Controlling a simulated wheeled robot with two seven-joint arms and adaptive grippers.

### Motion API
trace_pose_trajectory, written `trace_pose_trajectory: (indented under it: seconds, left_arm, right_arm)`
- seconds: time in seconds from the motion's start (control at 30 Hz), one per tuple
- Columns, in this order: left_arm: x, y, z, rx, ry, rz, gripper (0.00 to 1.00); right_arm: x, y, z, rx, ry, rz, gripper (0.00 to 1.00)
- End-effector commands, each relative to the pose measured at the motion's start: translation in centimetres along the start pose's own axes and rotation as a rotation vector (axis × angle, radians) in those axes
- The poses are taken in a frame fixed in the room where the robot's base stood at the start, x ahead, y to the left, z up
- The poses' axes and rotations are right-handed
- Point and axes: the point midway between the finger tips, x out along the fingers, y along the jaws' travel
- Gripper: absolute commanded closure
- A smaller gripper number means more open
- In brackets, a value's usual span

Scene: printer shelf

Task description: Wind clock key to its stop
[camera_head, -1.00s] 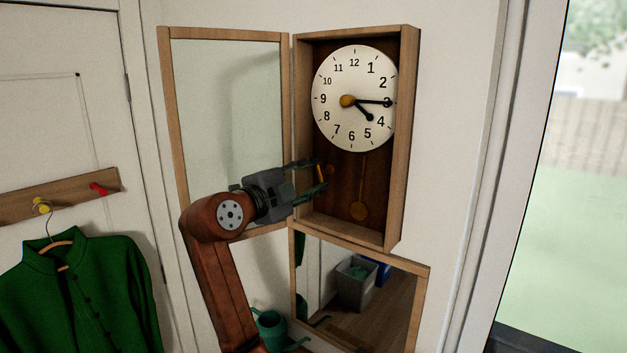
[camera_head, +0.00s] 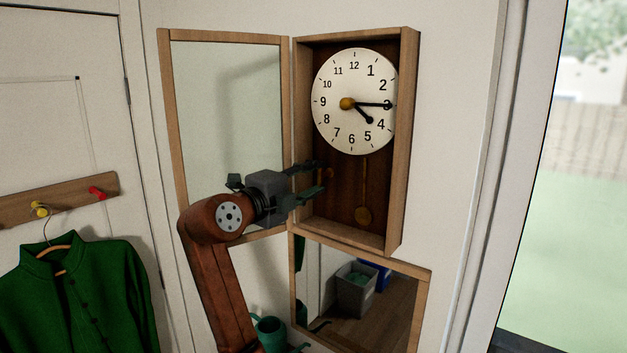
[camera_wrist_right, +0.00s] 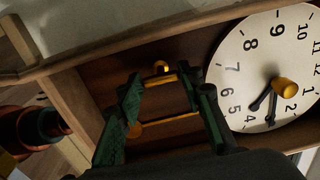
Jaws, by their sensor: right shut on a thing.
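The wall clock (camera_head: 400,180) is a wooden case with a white dial (camera_head: 352,130) and black hands, its front open. The brass key (camera_wrist_right: 161,79) shows in the wrist view as a yellow bar between the fingertips, with a round brass knob just beyond it. My right gripper (camera_head: 318,178) reaches into the lower left of the case from the left. It is shut on the key, one finger at each end of the bar. In the head view the fingers partly hide the key. My left gripper is not in view.
The glazed clock door (camera_head: 225,110) stands open to the left, behind my right arm. The brass pendulum bob (camera_head: 363,216) hangs to the right of the gripper. A framed mirror (camera_head: 425,300) is below the case. A green coat (camera_head: 85,290) hangs at far left.

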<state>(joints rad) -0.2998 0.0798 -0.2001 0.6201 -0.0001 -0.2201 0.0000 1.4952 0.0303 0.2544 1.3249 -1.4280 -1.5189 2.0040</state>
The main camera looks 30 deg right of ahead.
Motion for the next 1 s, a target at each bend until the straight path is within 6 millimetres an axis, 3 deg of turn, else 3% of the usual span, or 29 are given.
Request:
trace_pose_trajectory:
  seconds: [0.13,0.17,0.27,0.67,1.0]
  left_arm:
    - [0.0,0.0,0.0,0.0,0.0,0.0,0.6]
    - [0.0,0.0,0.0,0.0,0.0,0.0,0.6]
    - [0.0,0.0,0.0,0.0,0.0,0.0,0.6]
    - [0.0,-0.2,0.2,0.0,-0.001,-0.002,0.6]
    - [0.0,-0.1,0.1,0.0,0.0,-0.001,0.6]
  right_arm:
    - [0.0,0.3,0.1,-0.001,0.0,0.006,0.9]
    - [0.0,0.3,0.1,-0.001,0.0,0.006,0.65]
    - [0.0,0.2,0.1,-0.001,0.0,0.004,0.58]
    - [-0.9,0.0,0.1,0.0,-0.002,0.0,0.58]
    - [-7.5,0.1,0.1,0.0,-0.004,0.001,0.58]
